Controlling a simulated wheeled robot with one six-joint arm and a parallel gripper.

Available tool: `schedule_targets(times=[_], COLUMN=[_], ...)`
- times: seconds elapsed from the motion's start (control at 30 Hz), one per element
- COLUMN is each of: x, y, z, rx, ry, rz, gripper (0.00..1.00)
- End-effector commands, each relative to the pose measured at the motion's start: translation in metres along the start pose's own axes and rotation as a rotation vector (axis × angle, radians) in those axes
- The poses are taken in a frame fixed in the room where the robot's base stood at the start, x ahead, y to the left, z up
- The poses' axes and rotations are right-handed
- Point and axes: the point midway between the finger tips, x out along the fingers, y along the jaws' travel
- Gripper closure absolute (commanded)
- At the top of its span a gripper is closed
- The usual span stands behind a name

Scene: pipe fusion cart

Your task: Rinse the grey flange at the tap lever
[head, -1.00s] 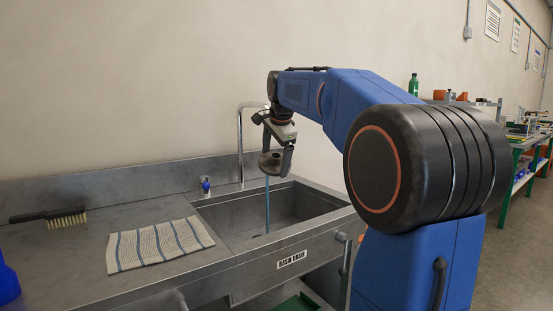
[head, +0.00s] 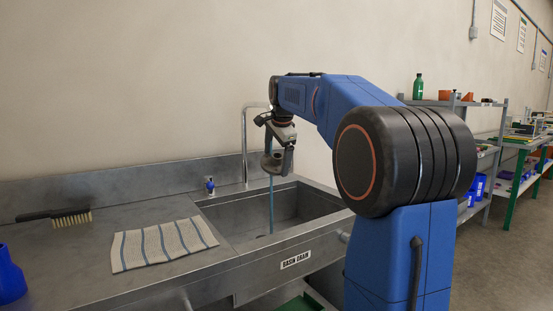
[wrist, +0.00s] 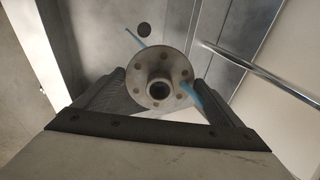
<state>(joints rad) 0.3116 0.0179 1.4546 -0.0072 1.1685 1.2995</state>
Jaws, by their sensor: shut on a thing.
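The grey flange (wrist: 160,66) is a round disc with a raised centre hub and several bolt holes. My gripper (wrist: 162,95) is shut on it, with a dark finger on either side in the wrist view. In the head view the flange (head: 270,162) hangs tilted below my gripper (head: 279,155), above the basin. A blue stream of water (head: 271,205) runs from the flange's level down into the basin; it also shows beside the flange in the wrist view (wrist: 205,97). The tap lever (head: 210,186) is a small blue handle on the counter behind the basin's left corner.
The steel sink basin (head: 300,206) has a tall bent spout pipe (head: 244,150) at its back edge. A striped cloth (head: 165,244), a brush (head: 60,217) and a blue object (head: 9,275) lie on the counter left. Shelves with bottles and bins stand at the right.

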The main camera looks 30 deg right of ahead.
Motion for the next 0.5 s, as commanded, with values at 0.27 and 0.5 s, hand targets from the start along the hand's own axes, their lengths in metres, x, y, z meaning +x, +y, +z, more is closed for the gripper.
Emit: schedule_targets(times=[0.27, 0.5], x=[-0.0002, -0.0002], y=[0.0002, 0.0019], z=[-0.0004, -0.0061], rx=[0.0, 0.001], ry=[0.0, 0.001], rz=[0.0, 0.0], gripper=[0.36, 0.36])
